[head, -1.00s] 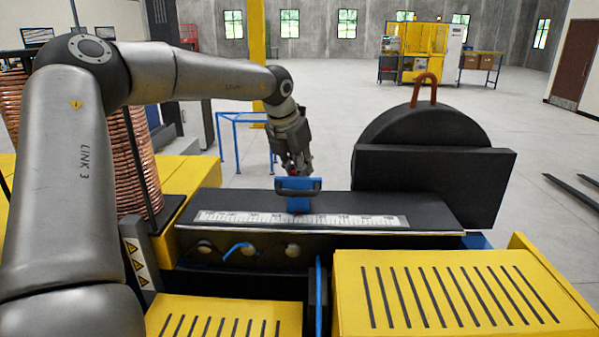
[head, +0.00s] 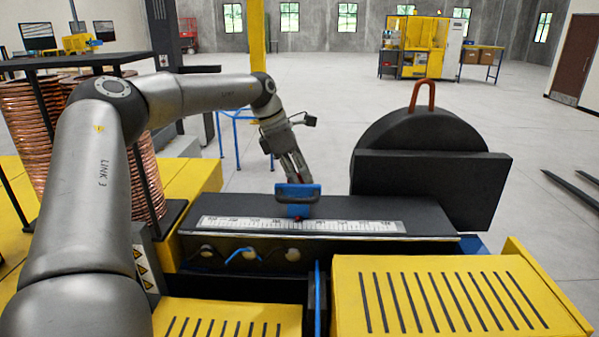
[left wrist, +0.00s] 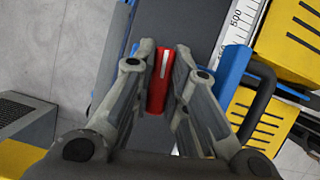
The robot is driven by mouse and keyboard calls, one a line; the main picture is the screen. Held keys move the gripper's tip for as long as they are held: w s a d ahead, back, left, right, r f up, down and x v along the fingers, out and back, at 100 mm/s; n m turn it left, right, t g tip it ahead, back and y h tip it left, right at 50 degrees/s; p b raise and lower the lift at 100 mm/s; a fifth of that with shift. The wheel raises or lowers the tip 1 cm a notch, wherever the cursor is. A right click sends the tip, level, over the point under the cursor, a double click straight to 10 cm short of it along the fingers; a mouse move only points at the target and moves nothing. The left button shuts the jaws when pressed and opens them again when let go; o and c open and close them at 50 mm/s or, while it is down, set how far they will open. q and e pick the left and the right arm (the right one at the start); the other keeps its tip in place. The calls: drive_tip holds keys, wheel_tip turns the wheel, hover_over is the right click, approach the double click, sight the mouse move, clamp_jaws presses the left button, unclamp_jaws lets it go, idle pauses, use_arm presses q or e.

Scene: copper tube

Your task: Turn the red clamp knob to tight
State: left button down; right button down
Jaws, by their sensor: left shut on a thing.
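The red clamp knob (left wrist: 160,78), with a pale line on it, shows between the fingers of my left gripper (left wrist: 170,62) in the left wrist view. The gripper is shut on it. In the head view my left gripper (head: 294,178) reaches down behind the blue clamp (head: 297,210), which has a dark handle and stands on the black beam. The clamp hides the fingertips and most of the knob there. A blue part of the clamp (left wrist: 232,70) also shows right of the fingers in the left wrist view. My right gripper is not in view.
A white ruler strip (head: 350,226) runs along the beam's front. Yellow slotted covers (head: 440,295) lie in front. A black disc and plate (head: 430,180) stand to the right. Copper coils (head: 85,110) stand to the left. The floor behind is open.

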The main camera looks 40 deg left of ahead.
use_arm(q)
drive_tip(key=shift+r+m, duration=0.1)
drive_tip(key=shift+m, duration=0.6)
drive_tip(key=shift+w+h, duration=0.1)
drive_tip(key=shift+h, duration=0.2)
drive_tip(key=c, duration=1.4)
unclamp_jaws()
drive_tip(key=shift+c, duration=0.2)
drive_tip(key=v, duration=1.2)
drive_tip(key=shift+w, duration=0.1)
